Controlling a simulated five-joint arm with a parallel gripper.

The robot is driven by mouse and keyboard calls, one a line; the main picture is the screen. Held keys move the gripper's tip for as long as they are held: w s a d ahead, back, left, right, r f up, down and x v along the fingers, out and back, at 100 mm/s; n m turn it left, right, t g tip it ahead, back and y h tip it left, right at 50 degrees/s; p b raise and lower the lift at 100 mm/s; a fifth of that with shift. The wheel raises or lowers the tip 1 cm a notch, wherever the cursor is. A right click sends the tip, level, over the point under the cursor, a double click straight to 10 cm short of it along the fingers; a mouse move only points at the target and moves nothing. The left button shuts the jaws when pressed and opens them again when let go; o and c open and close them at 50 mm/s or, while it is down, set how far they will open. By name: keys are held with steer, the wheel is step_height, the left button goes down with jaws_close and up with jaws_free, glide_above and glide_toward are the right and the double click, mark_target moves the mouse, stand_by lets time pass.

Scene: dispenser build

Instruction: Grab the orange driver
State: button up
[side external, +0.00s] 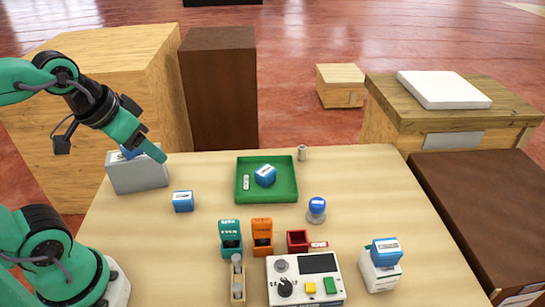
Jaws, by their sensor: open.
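An orange block-like unit with a raised orange back (262,235), the only orange thing I see, stands upright near the front middle of the table. I cannot tell for sure that it is the driver. It is between a teal unit (230,237) of similar shape on its left and a red open box (298,240) on its right. My gripper (157,153) is open and empty, raised at the back left by the grey bin (138,178), well away from the orange unit. The gap between its fingers is too small to make out.
A green tray (246,192) holds a blue block and a small white piece. A blue block (183,201) lies left of it. A control panel (290,297) and a wooden holder (238,290) stand in front of the orange unit. A blue-topped white box (382,270) stands right.

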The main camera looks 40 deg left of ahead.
steer(key=n+g, duration=0.5)
steer(key=n, duration=0.4)
glide_above(262, 219)
steer(key=f, duration=1.1)
steer(key=shift+a+f, duration=0.2)
steer(key=shift+f, duration=0.05)
steer(key=shift+d+f+g, duration=0.25)
steer(key=shift+g, duration=0.05)
steer(key=shift+f, duration=1.25)
steer(key=shift+f, duration=0.1)
steer(key=shift+f, duration=2.5)
